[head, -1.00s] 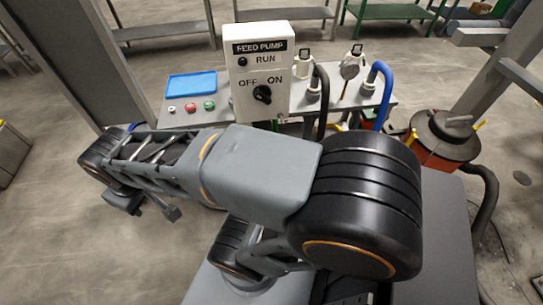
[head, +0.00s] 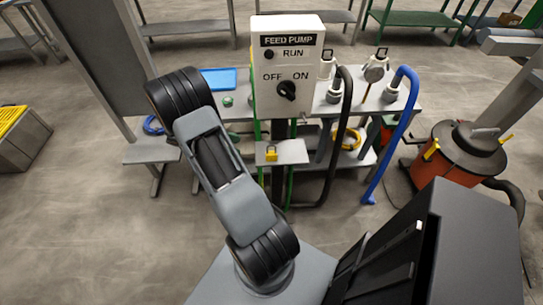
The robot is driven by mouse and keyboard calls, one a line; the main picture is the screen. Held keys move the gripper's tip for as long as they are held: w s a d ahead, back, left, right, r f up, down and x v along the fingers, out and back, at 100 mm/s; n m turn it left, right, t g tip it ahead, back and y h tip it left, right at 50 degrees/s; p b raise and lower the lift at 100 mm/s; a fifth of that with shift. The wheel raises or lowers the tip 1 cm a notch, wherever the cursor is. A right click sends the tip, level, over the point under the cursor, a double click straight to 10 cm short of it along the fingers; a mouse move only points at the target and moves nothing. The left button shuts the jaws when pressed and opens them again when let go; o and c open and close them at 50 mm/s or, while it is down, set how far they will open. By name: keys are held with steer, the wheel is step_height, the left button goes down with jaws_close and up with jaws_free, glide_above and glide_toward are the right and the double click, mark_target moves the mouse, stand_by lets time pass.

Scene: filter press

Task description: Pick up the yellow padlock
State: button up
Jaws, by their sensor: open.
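The small yellow padlock (head: 271,153) sits on a little grey shelf (head: 292,151) below the feed pump control box. It looks upright, but its shackle is too small to make out. My arm rises at left of the padlock, and nothing of it covers the padlock. My gripper is not visible in this view.
The white feed pump box (head: 287,65) stands above the shelf with its knob. Behind it is a grey bench (head: 405,104) with a blue tray (head: 219,79), valves and a gauge. A blue hose (head: 391,140) and black hose hang at right. An orange drum (head: 450,165) stands further right.

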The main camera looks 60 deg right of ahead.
mark_target(271, 153)
steer(key=p+x, duration=0.1)
steer(key=x, duration=1.3)
jaws_close()
stand_by(0.4)
